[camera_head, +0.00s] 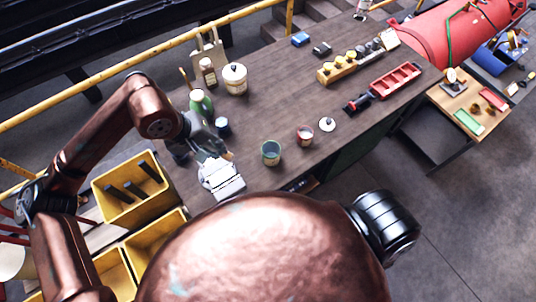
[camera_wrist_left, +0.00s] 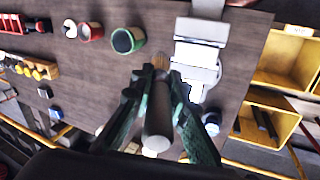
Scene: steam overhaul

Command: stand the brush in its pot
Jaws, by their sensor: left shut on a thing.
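My left gripper (camera_head: 208,143) is over the near left part of the bench. In the left wrist view its two fingers (camera_wrist_left: 160,88) are shut on the brush (camera_wrist_left: 158,118), a thick grey handle with tan bristles pointing away from the palm. In the head view the gripper mostly hides the brush. A green-rimmed open pot (camera_head: 271,153) stands on the bench just right of the gripper. It also shows beyond the bristles, up and left, in the left wrist view (camera_wrist_left: 127,41). The brush is outside the pot. My right gripper is not in view.
A pale metal block like a vice (camera_head: 222,180) is close beside the gripper. A red can (camera_head: 304,135) stands right of the pot. Yellow bins (camera_head: 133,187) are at the left. The bench middle is clear.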

